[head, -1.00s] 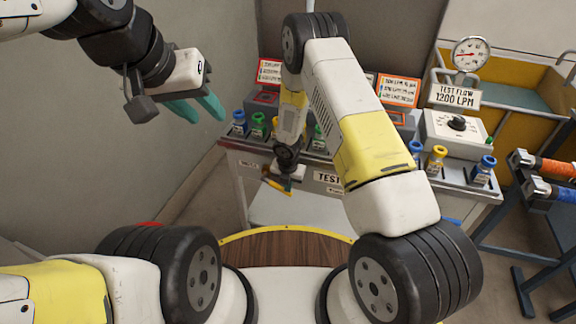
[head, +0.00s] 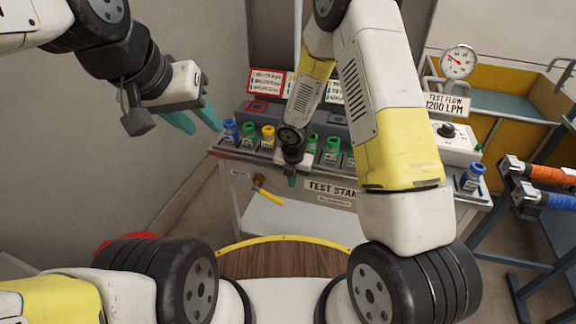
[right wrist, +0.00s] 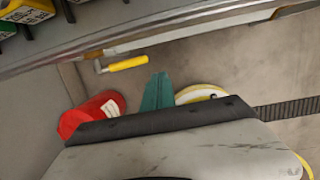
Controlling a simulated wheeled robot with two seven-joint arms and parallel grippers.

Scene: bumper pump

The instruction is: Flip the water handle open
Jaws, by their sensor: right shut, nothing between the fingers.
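The water handle (head: 269,194) is a small yellow lever on the front face of the test stand, next to a small label. In the head view it slopes down to the right from its pivot. It also shows in the right wrist view (right wrist: 128,63), beyond the fingertips and a little to their left. My right gripper (head: 291,180) is shut and empty, above and to the right of the handle, apart from it in the picture. Its teal fingers are together in the right wrist view (right wrist: 157,92). My left gripper (head: 196,119) is raised at the left, its teal fingers apart and empty.
The test stand (head: 330,190) carries several coloured bottles along its front edge, a flow gauge (head: 458,62) and sign cards. A grey wall closes the left. A red object (right wrist: 92,114) lies low.

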